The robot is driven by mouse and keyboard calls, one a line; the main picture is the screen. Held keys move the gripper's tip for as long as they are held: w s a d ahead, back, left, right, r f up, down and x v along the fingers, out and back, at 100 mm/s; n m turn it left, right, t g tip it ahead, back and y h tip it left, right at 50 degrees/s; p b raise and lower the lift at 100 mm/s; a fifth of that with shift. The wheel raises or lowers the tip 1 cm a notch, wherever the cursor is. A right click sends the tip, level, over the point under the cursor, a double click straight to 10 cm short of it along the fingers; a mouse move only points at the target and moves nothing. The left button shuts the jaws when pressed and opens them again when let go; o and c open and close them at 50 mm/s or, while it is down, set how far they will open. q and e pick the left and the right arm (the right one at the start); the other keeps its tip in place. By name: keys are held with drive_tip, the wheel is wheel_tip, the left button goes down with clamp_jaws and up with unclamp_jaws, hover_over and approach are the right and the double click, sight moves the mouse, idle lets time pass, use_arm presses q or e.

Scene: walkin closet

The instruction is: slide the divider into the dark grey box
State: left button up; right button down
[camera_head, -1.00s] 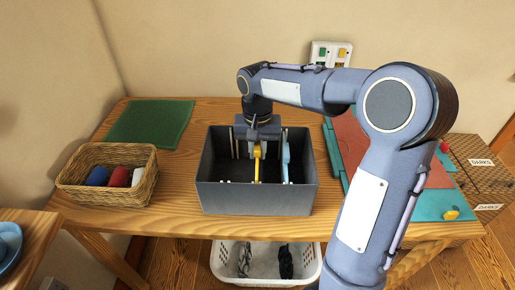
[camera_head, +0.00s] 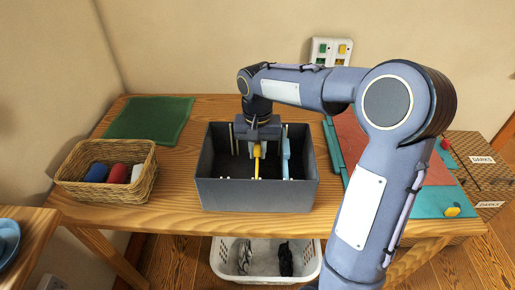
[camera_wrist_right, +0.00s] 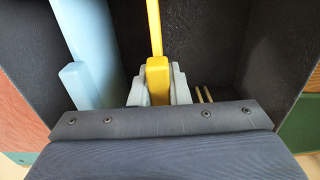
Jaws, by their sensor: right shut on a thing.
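The dark grey box (camera_head: 255,195) stands open on the wooden table. My right gripper (camera_head: 257,148) reaches down into it from above and is shut on a yellow divider (camera_head: 257,165). In the right wrist view, the yellow divider (camera_wrist_right: 155,35) sits between the pale fingers of the gripper (camera_wrist_right: 158,85). The divider is upright inside the box; whether its lower edge is seated is hidden. A light blue divider (camera_head: 286,158) stands to its right in the head view. It also shows in the right wrist view (camera_wrist_right: 85,45). My left gripper is not in view.
Pale guide strips (camera_head: 232,140) line the box walls. A wicker basket (camera_head: 105,193) with rolled cloths stands left of the box, a green mat (camera_head: 150,120) behind it. A red board (camera_head: 352,140) and teal mat (camera_head: 425,205) lie right. A white laundry basket (camera_head: 265,272) is below.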

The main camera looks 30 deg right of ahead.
drive_tip(key=shift+f, duration=0.15)
drive_tip(key=c, duration=1.3)
unclamp_jaws()
wheel_tip(320, 180, up, 7)
drive_tip(key=shift+r+p, duration=0.2)
drive_tip(key=shift+p, duration=0.2)
drive_tip(key=shift+r, duration=0.25)
